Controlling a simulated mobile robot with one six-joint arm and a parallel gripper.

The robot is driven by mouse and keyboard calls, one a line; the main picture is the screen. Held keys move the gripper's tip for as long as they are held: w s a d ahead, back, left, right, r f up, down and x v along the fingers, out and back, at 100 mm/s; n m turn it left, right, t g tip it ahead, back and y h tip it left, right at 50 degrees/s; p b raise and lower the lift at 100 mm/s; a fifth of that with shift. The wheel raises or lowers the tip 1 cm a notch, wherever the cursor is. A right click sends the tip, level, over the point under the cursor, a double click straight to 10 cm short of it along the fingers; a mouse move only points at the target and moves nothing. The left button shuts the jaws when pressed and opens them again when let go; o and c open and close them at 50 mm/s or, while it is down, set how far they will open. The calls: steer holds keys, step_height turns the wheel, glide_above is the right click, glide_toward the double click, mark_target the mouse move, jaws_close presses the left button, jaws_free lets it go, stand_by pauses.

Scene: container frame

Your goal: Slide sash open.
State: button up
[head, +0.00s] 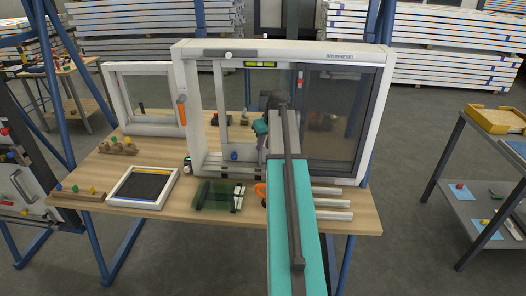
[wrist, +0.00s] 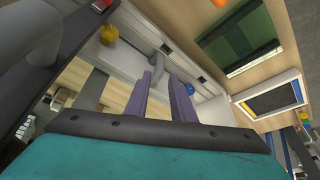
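The window (head: 185,110) stands upright on the workbench in the head view, in a thick white frame. A dark-framed glazed sash (head: 372,120) fills its right part. A small red piece sits on that sash's left edge, and the wrist view shows a red piece (wrist: 101,5) on a dark bar at top left. My gripper (wrist: 166,74) has two purple fingers with a visible gap between them. A grey curved handle (wrist: 155,44) is at the fingertips; I cannot tell if they touch it. In the head view my arm hides most of the gripper and the handle.
A yellow-green level (head: 261,64) is at the window's top. A small white-framed window (head: 113,90) stands at left. A framed screen (head: 113,190) and green glass (head: 207,193) lie in front, with pale bars (head: 335,203) at right. A side table (head: 452,190) stands apart at right.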

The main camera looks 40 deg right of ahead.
steer(key=shift+v, duration=1.65)
steer(key=shift+o, duration=0.5)
